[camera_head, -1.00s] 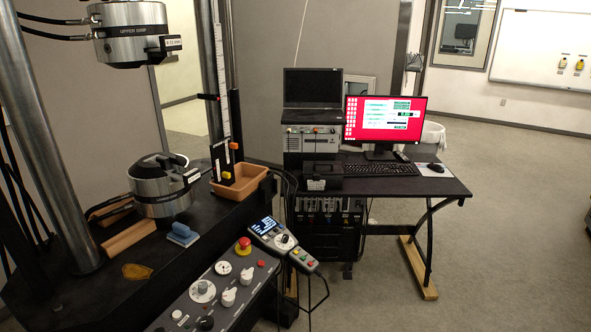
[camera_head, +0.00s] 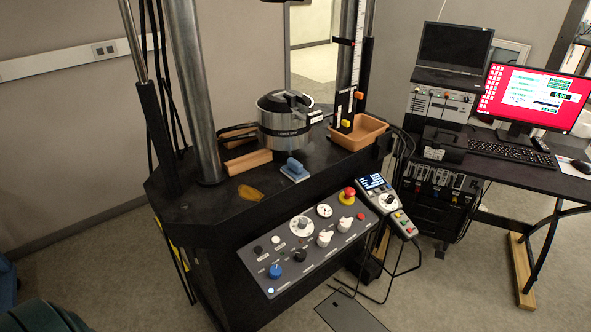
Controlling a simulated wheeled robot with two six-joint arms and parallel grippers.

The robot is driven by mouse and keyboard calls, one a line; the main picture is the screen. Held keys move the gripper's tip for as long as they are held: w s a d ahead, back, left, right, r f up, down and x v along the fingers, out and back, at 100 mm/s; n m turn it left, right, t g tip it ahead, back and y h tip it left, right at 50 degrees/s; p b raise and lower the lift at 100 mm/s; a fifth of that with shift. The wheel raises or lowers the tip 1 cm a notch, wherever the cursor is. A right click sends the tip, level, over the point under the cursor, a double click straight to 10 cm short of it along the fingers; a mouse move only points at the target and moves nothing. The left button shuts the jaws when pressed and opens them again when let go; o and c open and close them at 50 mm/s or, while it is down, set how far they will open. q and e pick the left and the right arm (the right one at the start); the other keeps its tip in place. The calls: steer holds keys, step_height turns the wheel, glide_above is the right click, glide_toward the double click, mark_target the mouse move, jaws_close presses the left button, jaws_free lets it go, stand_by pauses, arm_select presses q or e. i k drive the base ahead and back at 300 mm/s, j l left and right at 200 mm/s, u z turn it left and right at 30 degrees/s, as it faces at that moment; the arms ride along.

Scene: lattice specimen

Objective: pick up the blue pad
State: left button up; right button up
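The blue pad (camera_head: 295,170) lies on the black machine bed (camera_head: 215,205), in front of the round metal lower grip (camera_head: 285,118) and left of the tan tray. It looks like a small block with a paler blue base and a darker raised handle on top. Nothing covers it. Neither of my grippers shows in the head view.
A wooden block (camera_head: 248,162) and a yellowish flat piece (camera_head: 250,193) lie left of the pad. A tan tray (camera_head: 358,136) stands to its right. A control panel (camera_head: 310,240) juts out in front. A steel column (camera_head: 195,90) rises at left; a computer desk (camera_head: 500,172) stands at right.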

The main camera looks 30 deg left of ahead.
mark_target(294, 171)
steer(key=u, duration=0.45)
steer(key=i+l+u, duration=0.45)
steer(key=l+u, duration=0.25)
steer(key=i+l+u, duration=0.2)
steer(key=l+u, duration=0.15)
